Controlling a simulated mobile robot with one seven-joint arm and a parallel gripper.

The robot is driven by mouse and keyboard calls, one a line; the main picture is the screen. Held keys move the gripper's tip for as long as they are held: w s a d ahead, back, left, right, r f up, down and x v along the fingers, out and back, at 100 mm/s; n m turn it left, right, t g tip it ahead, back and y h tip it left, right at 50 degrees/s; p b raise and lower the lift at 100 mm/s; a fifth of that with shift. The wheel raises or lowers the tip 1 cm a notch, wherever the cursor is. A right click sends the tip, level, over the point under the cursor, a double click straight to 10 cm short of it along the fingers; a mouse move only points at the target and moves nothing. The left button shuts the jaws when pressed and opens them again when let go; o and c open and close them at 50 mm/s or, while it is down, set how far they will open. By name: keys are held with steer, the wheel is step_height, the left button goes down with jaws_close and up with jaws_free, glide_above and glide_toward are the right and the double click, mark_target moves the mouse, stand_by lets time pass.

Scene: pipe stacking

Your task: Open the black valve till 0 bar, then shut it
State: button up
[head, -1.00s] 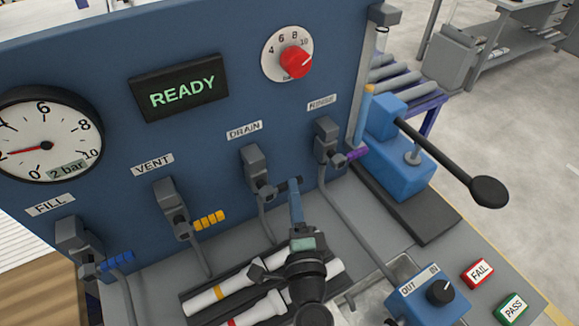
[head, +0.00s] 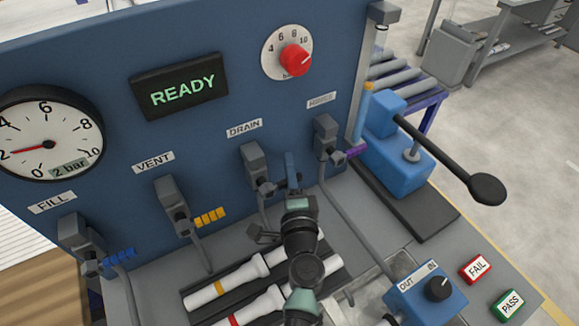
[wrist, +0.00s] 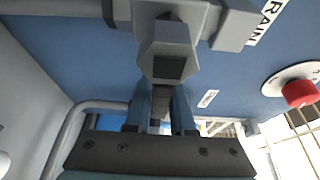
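The black valve is the one under the DRAIN label, with a grey body (head: 254,163) and a black handle pointing right, partly hidden by my gripper. My gripper (head: 291,165) is at this handle, its blue finger crossing in front of it. In the wrist view the two blue fingers (wrist: 160,112) stand apart with a gap, just below the grey valve body (wrist: 167,40). I cannot tell whether they touch the handle. The gauge (head: 47,132) reads 2 bar.
The RINSE valve (head: 327,138) with a purple handle is close on the right. The VENT valve (head: 174,202) is on the left. White pipes (head: 240,282) lie below my arm. A blue OUT/IN box (head: 425,295) and a blue lever press (head: 400,165) stand right. The display (head: 180,86) reads READY.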

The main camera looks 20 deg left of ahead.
jaws_close()
stand_by(1.1)
